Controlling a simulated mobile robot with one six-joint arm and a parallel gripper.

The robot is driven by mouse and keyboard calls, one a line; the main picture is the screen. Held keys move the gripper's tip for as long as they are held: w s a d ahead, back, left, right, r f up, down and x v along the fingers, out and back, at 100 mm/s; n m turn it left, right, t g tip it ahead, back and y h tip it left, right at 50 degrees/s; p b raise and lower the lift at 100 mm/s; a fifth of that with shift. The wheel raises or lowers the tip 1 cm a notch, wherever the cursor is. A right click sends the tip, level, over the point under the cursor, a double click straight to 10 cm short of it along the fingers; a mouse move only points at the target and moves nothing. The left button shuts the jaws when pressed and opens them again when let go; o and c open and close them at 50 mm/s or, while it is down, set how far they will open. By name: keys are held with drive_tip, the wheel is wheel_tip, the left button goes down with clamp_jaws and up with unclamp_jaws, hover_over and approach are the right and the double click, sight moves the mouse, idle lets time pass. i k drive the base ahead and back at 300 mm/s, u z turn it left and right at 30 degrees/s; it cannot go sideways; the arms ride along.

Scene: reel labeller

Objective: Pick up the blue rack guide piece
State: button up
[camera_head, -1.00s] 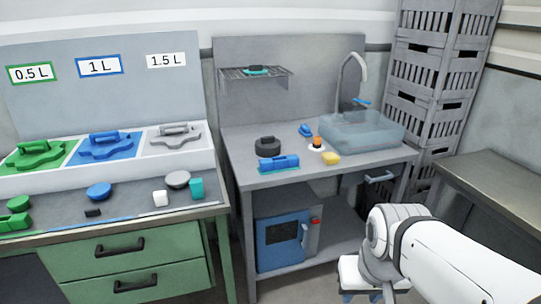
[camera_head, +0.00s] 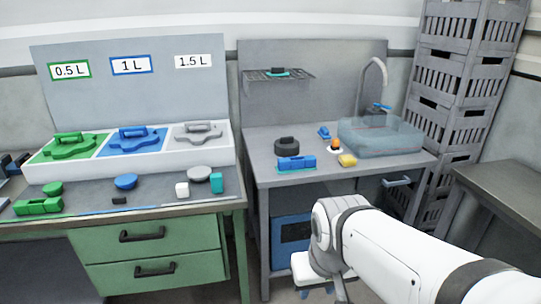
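A blue piece with a raised handle (camera_head: 137,140) lies in the middle compartment of the white rack, under the 1 L label. Another blue block-like piece (camera_head: 296,163) lies near the front edge of the sink table. I cannot tell by name which of these is the rack guide piece. My gripper (camera_head: 316,290) is low at the bottom of the picture, in front of the sink table and apart from both pieces. Its fingertips are small and partly cut off, so its opening is unclear.
The white rack (camera_head: 45,172) also holds green and grey handled pieces. A blue round lid (camera_head: 125,181), a green block (camera_head: 38,206) and small items lie before it. A clear basin (camera_head: 380,136) and yellow sponge (camera_head: 347,160) are on the sink table (camera_head: 262,147). Crates (camera_head: 462,90) stand right.

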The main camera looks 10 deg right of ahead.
sight(296, 162)
drive_tip(key=z, duration=0.05)
drive_tip(key=i, duration=1.65)
drive_tip(key=u, duration=0.1)
